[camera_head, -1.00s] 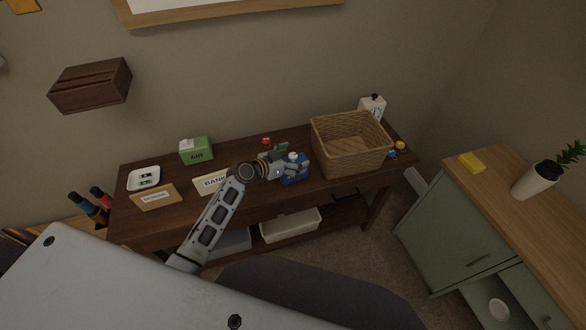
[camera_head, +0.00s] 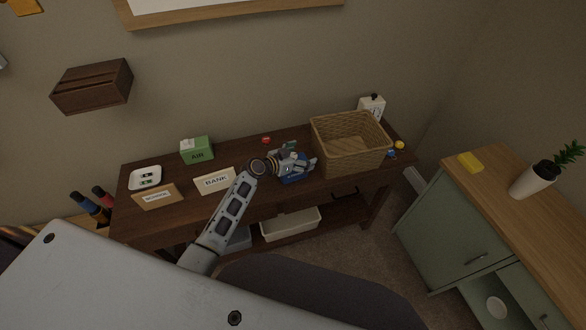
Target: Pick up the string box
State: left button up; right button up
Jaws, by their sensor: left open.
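A small blue container (camera_head: 297,180) stands on the dark wooden table (camera_head: 240,205), left of the wicker basket. In the head view my left gripper (camera_head: 306,163) is open over it and hides most of its top. I cannot tell whether the fingers touch it. A white box with a dark knob on top (camera_head: 372,107) stands behind the basket at the back right. No readable label shows which of these is the string box. My right gripper is not in view.
The wicker basket (camera_head: 350,158) stands close to the right of my left gripper. A green AIR box (camera_head: 196,149), a BANK card (camera_head: 214,181), another sign (camera_head: 155,196) and a white tray (camera_head: 146,178) are on the left. A small red item (camera_head: 266,140) lies behind.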

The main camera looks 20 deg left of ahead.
pick_arm(q)
jog(key=c, duration=1.7)
jog(key=shift+r, duration=0.15)
notch_tip(320, 180, up, 10)
